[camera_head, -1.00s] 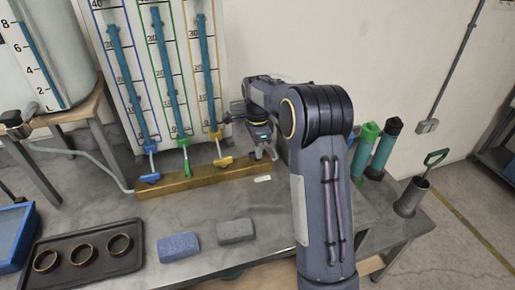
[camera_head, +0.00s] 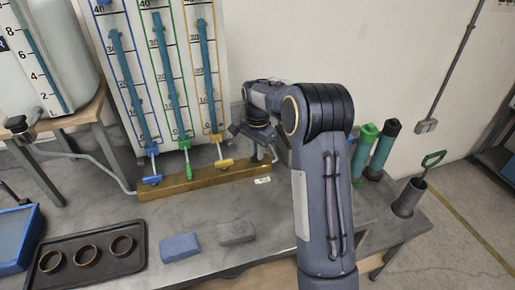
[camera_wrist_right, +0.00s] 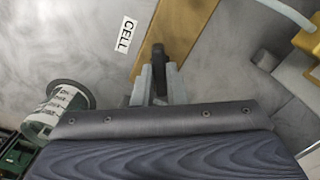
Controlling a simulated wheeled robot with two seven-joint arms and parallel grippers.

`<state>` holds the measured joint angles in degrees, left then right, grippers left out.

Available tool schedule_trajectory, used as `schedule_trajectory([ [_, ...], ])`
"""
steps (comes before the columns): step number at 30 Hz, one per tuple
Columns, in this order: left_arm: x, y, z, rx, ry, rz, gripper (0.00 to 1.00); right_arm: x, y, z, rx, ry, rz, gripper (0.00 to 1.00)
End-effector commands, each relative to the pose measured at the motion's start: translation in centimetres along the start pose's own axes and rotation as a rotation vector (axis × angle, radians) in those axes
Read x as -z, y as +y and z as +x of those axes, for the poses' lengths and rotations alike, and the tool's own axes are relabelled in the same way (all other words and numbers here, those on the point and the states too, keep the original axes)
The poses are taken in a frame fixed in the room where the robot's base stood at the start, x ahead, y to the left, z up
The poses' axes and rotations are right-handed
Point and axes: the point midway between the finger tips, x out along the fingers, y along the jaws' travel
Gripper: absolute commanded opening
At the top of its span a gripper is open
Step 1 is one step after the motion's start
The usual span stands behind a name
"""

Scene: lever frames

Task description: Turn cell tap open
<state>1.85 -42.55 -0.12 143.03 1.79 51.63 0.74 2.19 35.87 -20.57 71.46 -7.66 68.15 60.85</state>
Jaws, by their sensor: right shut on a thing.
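The cell tap has a dark lever (camera_wrist_right: 158,58), seen in the right wrist view at the edge of the brass-coloured bar (camera_wrist_right: 190,22). The white label reading CELL (camera_wrist_right: 125,36) lies beside it; it also shows in the head view (camera_head: 263,180). My right gripper (camera_wrist_right: 158,82) is shut on the lever, with a light grey finger on each side of it. In the head view, my right gripper (camera_head: 257,152) is at the right end of the bar (camera_head: 215,179), and the lever is mostly hidden behind it. My left gripper is not in view.
Blue (camera_head: 152,179), green (camera_head: 187,168) and yellow (camera_head: 223,163) taps stand along the bar under gauge tubes. Blue (camera_head: 180,247) and grey (camera_head: 236,232) blocks and a black tray (camera_head: 60,242) with rings lie in front. Green-teal cylinders (camera_head: 384,148) stand to the right.

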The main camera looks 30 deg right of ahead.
Motion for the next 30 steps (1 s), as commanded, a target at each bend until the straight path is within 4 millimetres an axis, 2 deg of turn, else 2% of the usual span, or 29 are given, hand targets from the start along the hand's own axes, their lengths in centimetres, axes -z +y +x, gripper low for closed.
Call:
schedule_trajectory([
  [18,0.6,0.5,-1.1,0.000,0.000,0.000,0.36,0.0,0.0,-0.1,0.001,0.001,-0.586,0.00],
  [30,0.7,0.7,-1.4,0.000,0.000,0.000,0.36,0.0,0.0,-0.1,0.001,0.001,-0.910,0.00],
])
